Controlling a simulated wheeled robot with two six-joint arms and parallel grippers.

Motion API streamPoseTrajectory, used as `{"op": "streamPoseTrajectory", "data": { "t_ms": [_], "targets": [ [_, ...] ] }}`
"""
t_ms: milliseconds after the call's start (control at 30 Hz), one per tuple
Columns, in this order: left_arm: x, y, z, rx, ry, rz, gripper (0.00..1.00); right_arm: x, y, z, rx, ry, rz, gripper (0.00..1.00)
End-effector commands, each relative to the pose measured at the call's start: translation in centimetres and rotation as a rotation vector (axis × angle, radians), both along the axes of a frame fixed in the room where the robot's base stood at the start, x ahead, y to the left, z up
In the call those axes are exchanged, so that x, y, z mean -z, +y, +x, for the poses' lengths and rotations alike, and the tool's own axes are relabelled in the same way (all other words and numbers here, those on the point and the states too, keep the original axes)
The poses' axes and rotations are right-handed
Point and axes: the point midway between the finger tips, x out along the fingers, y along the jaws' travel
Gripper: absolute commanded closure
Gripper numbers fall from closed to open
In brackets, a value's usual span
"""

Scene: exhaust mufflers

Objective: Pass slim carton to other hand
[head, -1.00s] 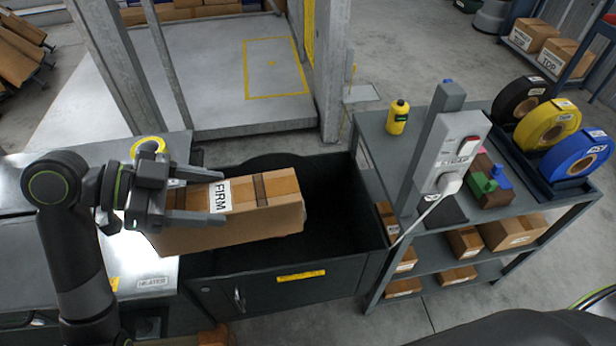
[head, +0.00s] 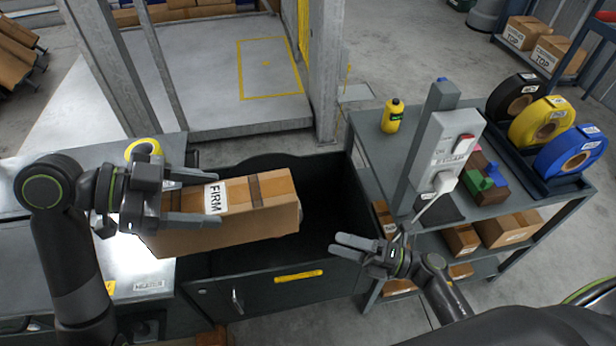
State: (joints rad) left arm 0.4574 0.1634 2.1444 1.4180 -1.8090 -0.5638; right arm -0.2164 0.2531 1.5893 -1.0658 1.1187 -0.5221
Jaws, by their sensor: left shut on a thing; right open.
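The slim carton (head: 255,214) is a long brown box with a white FIRM label and dark tape bands. It is held level above the dark open bin (head: 330,262). My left gripper (head: 218,199) is shut on the carton's left part, with one finger over the far side and one on the near side. The carton's right end is free. My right gripper (head: 337,245) is open and empty, in front of the bin's right side, to the right of the carton and a little lower. A gap separates it from the carton.
A grey shelf cart (head: 365,125) stands at right with a yellow bottle (head: 393,116), a switch post (head: 440,150), tape rolls (head: 545,122) and small boxes below. A metal bench (head: 60,250) is at left. The bin's interior under the carton looks dark.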

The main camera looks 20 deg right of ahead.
Motion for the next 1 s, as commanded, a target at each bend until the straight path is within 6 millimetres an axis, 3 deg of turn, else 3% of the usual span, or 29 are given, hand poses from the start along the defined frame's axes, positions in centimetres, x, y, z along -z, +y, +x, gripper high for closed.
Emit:
{"op": "streamPoseTrajectory", "data": {
  "t_ms": [33, 233, 400, 567, 800, 1000],
  "targets": [
    [-0.1, 0.0, 0.0, 0.0, -0.001, -0.001, 0.84, -2.2, 0.6, 1.0, -0.011, -0.12, -0.02, 0.11],
    [-0.1, 0.0, 0.0, 0.0, -0.001, -0.001, 0.84, -10.1, 2.7, 3.3, -0.026, -0.611, -0.099, 0.11],
    [-0.1, 0.0, 0.0, 0.0, -0.001, -0.001, 0.84, -15.9, 4.1, 3.7, -0.008, -0.985, -0.141, 0.11],
    [-0.1, 0.0, 0.0, 0.0, -0.001, -0.001, 0.84, -21.4, 5.9, 2.9, -0.058, -1.33, -0.199, 0.11],
    [-0.1, 0.0, 0.0, 0.0, -0.001, -0.001, 0.84, -22.0, 7.3, 2.3, -0.3, -1.307, -0.371, 0.11],
    [-0.1, 0.0, 0.0, 0.0, -0.001, -0.001, 0.84, -22.0, 7.6, 2.3, -0.373, -1.266, -0.455, 0.11]
  ]
}}
